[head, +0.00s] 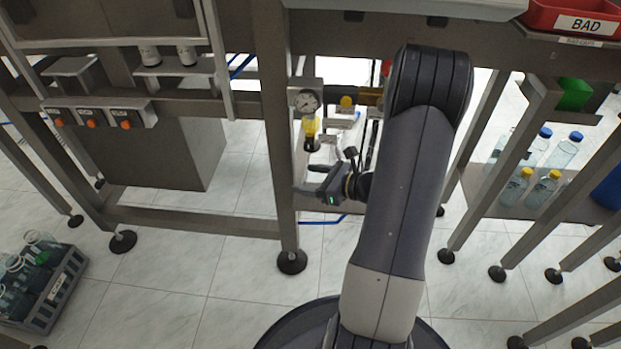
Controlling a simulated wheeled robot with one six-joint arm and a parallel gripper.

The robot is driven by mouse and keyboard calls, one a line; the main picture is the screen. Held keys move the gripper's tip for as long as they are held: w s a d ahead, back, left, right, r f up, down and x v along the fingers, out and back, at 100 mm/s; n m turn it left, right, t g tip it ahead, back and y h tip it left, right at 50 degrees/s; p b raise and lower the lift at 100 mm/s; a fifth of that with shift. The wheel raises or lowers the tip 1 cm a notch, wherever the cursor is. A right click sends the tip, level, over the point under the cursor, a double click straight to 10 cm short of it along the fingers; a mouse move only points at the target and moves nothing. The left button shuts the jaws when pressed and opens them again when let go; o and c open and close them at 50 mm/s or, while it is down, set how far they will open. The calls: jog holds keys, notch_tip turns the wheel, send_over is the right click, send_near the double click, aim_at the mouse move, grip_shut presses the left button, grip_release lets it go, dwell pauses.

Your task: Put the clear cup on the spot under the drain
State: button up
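A pressure gauge (306,101) and a yellow-topped unit with a dark lower end (311,132) hang beside the frame's upright post; this unit may carry the drain. My gripper (302,190) is below it, pointing left near the post. It is small and seen from the side, so I cannot tell whether its fingers are open or hold anything. I cannot make out a clear cup or a marked spot under the drain. My own arm covers much of the area to the right.
The steel upright post (277,130) stands just left of my gripper. A grey crate of bottles (70,290) is on the floor at left. Capped bottles (545,188) stand on a low shelf at right. A red BAD bin (575,17) is at top right.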

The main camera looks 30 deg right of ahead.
jog(key=shift+o, duration=0.7)
jog(key=shift+r, duration=0.2)
jog(key=p+v, duration=0.4)
jog(key=v, duration=0.8)
